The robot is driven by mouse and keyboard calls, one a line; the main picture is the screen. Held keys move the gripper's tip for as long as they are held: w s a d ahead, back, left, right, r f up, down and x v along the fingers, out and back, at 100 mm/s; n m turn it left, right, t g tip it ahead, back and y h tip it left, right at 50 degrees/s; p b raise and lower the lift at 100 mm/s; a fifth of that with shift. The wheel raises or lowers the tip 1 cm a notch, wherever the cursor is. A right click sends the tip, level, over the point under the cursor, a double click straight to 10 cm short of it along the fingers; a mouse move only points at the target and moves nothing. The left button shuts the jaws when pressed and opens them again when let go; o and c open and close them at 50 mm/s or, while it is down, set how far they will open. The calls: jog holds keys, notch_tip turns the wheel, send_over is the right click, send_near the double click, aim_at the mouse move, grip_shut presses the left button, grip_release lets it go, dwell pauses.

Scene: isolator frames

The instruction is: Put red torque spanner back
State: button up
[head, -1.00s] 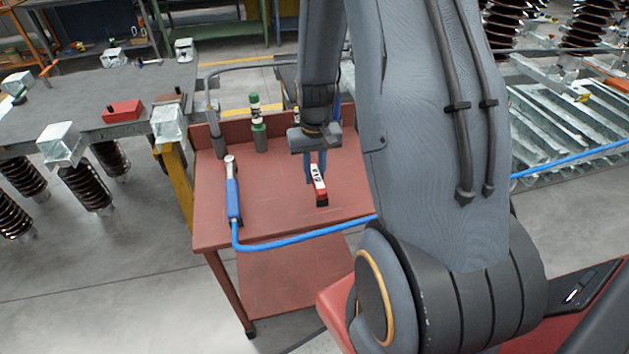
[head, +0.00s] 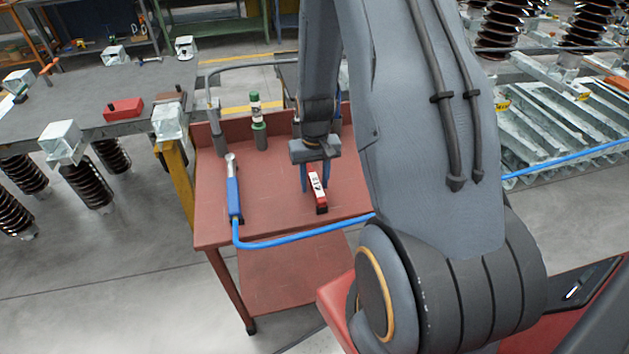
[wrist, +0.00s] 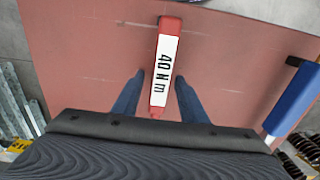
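The red torque spanner (head: 319,199), with a white label, appears to lie on the red cart top (head: 275,200). In the wrist view the spanner (wrist: 163,70) shows its "40 N m" label, its near end close to my gripper's body. My gripper (head: 315,183) is low over the cart, with its blue fingers spread. In the wrist view my gripper (wrist: 156,97) has one finger on each side of the spanner, with a visible gap on both sides.
A blue torque spanner (head: 233,195) lies to the left on the cart; its handle also shows in the wrist view (wrist: 293,100). A green-and-white bottle (head: 258,120) stands at the cart's back. A grey workbench (head: 80,95) is at left.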

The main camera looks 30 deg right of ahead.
notch_tip(320, 180, up, 12)
jog(key=b, duration=0.3)
jog(key=s+a+r+n+t, duration=0.1)
jog(key=s+a+r+n, duration=0.2)
jog(key=s+a, duration=0.8)
jog(key=a+r, duration=0.1)
jog(key=a, duration=0.2)
jog(key=shift+r, duration=0.1)
dwell(0.9)
